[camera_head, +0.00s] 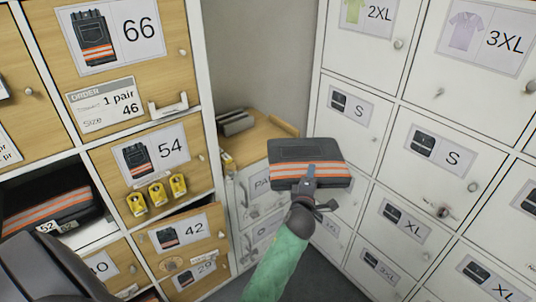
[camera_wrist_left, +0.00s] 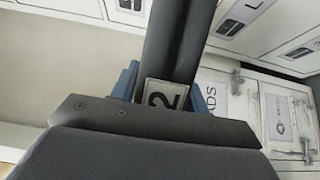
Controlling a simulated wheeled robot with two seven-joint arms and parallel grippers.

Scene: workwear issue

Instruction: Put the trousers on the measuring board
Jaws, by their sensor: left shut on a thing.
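The folded dark trousers (camera_head: 309,155) with orange and pale stripes are held up in front of the corner cabinet. My left gripper (camera_head: 311,174) is shut on their near edge. In the left wrist view the blue fingers (camera_wrist_left: 165,88) pinch the dark trousers (camera_wrist_left: 178,40), with a white size tag (camera_wrist_left: 165,94) reading 2 between them; the rest of the tag is hidden. I cannot make out a measuring board for certain. My right gripper does not show.
A low cabinet with a wooden top (camera_head: 265,125) stands in the corner, bearing a grey object (camera_head: 236,122). Another folded striped pair (camera_head: 55,205) lies in an open compartment at left. The drawer marked 42 (camera_head: 190,232) stands slightly open. White lockers (camera_head: 430,190) line the right.

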